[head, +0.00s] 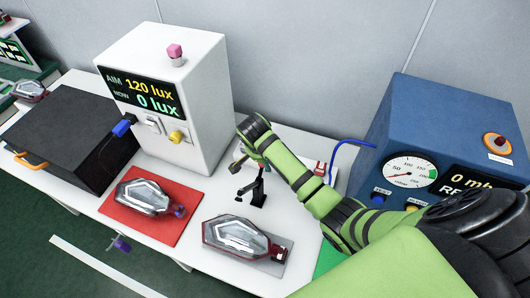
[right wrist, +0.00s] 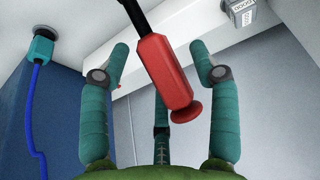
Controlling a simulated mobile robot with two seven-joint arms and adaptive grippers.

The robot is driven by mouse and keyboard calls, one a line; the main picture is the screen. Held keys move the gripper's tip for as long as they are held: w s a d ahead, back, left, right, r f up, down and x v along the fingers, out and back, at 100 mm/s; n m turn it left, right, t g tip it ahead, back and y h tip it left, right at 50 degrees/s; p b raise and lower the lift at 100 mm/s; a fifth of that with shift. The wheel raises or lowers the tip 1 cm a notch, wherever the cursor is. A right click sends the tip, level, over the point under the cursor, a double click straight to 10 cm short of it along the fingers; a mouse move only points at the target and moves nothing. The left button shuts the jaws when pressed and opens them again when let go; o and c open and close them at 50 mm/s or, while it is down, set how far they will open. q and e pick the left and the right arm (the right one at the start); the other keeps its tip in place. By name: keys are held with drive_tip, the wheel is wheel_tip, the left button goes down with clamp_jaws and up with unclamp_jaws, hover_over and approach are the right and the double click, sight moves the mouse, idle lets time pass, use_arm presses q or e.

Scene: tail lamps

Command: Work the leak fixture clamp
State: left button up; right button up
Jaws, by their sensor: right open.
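The leak fixture clamp (head: 258,188) shows in the head view as a dark upright mechanism on the white table, partly hidden by my right arm. In the right wrist view its red handle (right wrist: 163,75) hangs on a black lever and ends in a round red knob. My right gripper (right wrist: 162,58) is open, its teal fingers on either side of the red handle with gaps to both. In the head view my right wrist and forearm hide most of that gripper. My left gripper is not in view.
A blue leak tester (head: 440,128) with a gauge stands at right. A white light-meter box (head: 205,95) reading 0 lux stands behind. Tail lamps lie on a red mat (head: 118,210) and a grey mat (head: 270,264). A dark box (head: 60,140) is at left.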

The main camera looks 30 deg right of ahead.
sight(261, 175)
drive_tip(key=v, duration=1.1)
drive_tip(key=shift+s+r, duration=0.2)
drive_tip(key=shift+r, duration=0.05)
drive_tip(key=shift+a, duration=0.15)
